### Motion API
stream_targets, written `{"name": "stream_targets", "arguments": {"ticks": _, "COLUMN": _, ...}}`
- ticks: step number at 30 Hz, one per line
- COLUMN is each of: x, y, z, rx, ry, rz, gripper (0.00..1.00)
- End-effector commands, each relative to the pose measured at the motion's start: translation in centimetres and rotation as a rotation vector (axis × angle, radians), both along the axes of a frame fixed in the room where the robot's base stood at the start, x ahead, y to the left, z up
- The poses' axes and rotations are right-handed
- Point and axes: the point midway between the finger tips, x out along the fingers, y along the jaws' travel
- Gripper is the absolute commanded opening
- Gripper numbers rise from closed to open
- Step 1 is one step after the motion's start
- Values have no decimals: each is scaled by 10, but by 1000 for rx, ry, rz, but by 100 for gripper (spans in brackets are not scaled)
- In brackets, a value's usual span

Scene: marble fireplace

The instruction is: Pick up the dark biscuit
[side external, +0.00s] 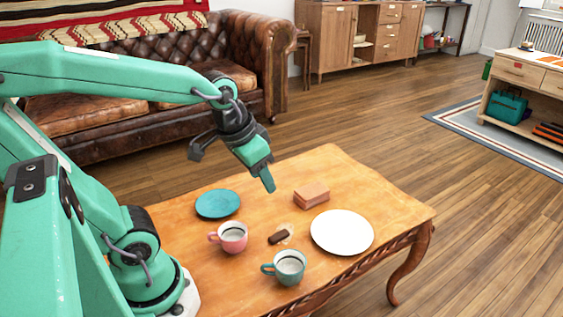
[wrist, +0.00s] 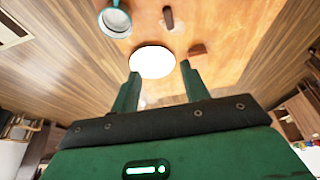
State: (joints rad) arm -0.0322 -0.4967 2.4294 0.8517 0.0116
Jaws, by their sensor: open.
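The dark biscuit (side external: 278,237) is a small brown bar lying on the wooden table (side external: 385,205), between the pink mug and the white plate. A small pale patch lies at its edge; I cannot tell what it is. The biscuit also shows at the top of the wrist view (wrist: 168,17). My gripper (side external: 269,186) is above the table, pointing down, behind the biscuit and well apart from it. In the wrist view my gripper's two fingers (wrist: 159,69) are spread with nothing held between them, and the biscuit lies beyond the fingertips.
A pink mug (side external: 232,237) stands left of the biscuit and a teal mug (side external: 289,267) in front. A white plate (side external: 342,232) lies to the right. A brown block (side external: 312,194) and a teal plate (side external: 218,204) sit further back. The table's right end is clear.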

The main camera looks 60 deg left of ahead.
Motion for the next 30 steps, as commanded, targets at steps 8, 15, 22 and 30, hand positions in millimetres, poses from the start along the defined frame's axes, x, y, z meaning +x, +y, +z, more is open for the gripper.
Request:
{"name": "stream_targets", "arguments": {"ticks": 8, "x": 29, "y": 9, "z": -35, "rx": -3, "ry": 117, "rz": 18, "gripper": 45}}
{"name": "stream_targets", "arguments": {"ticks": 15, "x": 50, "y": 18, "z": -72, "rx": -8, "ry": 213, "rz": 34, "gripper": 45}}
{"name": "stream_targets", "arguments": {"ticks": 22, "x": 65, "y": 26, "z": -111, "rx": -15, "ry": 300, "rz": 47, "gripper": 45}}
{"name": "stream_targets", "arguments": {"ticks": 30, "x": 71, "y": 31, "z": -137, "rx": -21, "ry": 352, "rz": 54, "gripper": 45}}
